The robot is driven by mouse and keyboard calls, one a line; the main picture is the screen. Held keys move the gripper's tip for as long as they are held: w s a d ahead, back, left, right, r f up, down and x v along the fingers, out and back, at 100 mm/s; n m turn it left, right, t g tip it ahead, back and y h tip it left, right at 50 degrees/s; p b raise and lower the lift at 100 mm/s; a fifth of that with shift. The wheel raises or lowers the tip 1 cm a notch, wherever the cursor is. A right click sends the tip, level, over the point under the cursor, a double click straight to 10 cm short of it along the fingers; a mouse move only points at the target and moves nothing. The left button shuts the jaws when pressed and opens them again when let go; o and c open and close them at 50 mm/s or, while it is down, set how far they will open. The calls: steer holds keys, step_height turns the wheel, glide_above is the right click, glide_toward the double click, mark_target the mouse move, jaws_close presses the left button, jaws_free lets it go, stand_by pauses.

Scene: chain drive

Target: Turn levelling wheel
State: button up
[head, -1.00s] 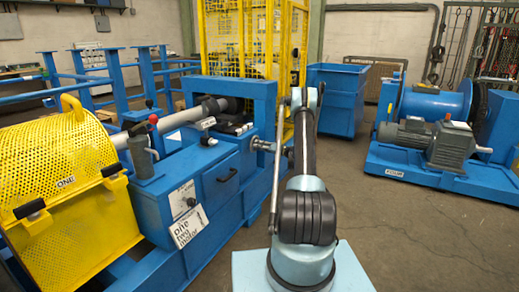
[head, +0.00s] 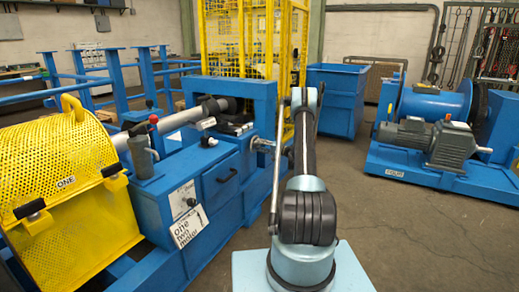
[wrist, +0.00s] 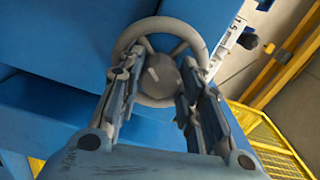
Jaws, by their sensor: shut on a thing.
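The levelling wheel (wrist: 204,50) is a grey spoked handwheel with a round hub, in the upper middle of the wrist view, in front of a blue machine face. My gripper (wrist: 154,85) reaches up to it from below, with one finger on each side of the hub. The fingers are shut on the wheel; their exact contact is partly hidden. In the head view my arm (head: 306,170) stands in front and hides most of the gripper and wheel. A small metallic part (head: 265,145) shows just left of the arm, at the blue machine's side.
The blue machine (head: 225,180) with a drawer and a sign fills the left, beside a yellow perforated guard (head: 60,185). A yellow mesh cage (head: 245,40) and a blue bin (head: 337,100) stand behind. A motor drive (head: 440,130) stands at right. The floor at front right is clear.

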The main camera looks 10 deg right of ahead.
steer(key=shift+d+f+m, duration=0.1)
steer(key=shift+d+m, duration=0.05)
steer(key=shift+m, duration=0.25)
steer(key=o, duration=1.1)
steer(key=shift+w, duration=0.1)
steer(key=shift+c, duration=0.2)
steer(key=v, duration=1.2)
